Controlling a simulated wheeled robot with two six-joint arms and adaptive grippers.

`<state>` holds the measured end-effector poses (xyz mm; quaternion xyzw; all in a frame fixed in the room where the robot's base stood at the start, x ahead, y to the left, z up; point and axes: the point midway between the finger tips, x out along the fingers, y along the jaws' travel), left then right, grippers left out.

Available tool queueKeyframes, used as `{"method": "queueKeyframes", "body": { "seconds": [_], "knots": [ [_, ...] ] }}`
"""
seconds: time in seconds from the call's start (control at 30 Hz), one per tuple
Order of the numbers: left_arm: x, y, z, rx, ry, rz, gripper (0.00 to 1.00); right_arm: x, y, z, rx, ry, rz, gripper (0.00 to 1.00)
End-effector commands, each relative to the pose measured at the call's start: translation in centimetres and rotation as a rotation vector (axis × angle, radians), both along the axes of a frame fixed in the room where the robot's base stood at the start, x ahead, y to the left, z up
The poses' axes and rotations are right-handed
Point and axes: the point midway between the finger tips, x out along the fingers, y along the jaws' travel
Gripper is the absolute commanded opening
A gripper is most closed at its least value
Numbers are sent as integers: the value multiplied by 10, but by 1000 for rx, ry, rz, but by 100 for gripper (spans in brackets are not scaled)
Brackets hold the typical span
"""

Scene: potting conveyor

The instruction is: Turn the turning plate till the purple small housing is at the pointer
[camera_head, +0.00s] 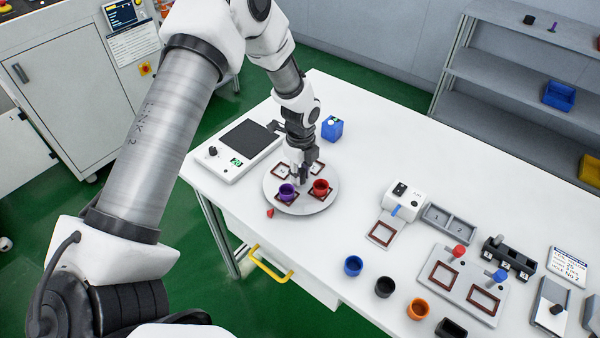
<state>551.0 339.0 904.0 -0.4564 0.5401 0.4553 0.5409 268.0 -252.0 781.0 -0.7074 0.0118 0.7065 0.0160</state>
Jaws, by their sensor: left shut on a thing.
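The round grey turning plate (323,203) lies on the white table, with several red-brown square frames on it. The purple small housing (287,191) stands in a frame at the plate's front left. A red housing (320,187) stands to its right. A small red pointer (270,212) lies on the table at the plate's front-left edge, a little left of and nearer than the purple housing. My left gripper (301,178) points down over the plate's middle and is shut on the turning plate's centre part, which its fingers mostly hide. My right gripper is out of view.
A device with a dark screen (245,140) is left of the plate and a blue box (332,128) behind it. Blue (353,265), black (384,287) and orange (418,308) housings stand at the front. A grey fixture (465,285) is at the right.

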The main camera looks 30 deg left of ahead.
Motion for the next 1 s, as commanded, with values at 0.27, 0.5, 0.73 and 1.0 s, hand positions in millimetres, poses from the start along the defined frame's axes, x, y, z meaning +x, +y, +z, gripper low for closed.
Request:
{"method": "queueKeyframes", "body": {
  "seconds": [0.27,0.5,0.73,1.0],
  "knots": [
    [-6,-1,-5,-2,17,-54,0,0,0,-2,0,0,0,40],
    [-6,-1,-5,-2,17,-65,0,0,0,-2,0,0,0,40],
    [-6,-1,-5,-2,17,-65,0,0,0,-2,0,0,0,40],
    [-4,-1,-4,-1,11,-65,37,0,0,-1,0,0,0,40]
  ]
}}
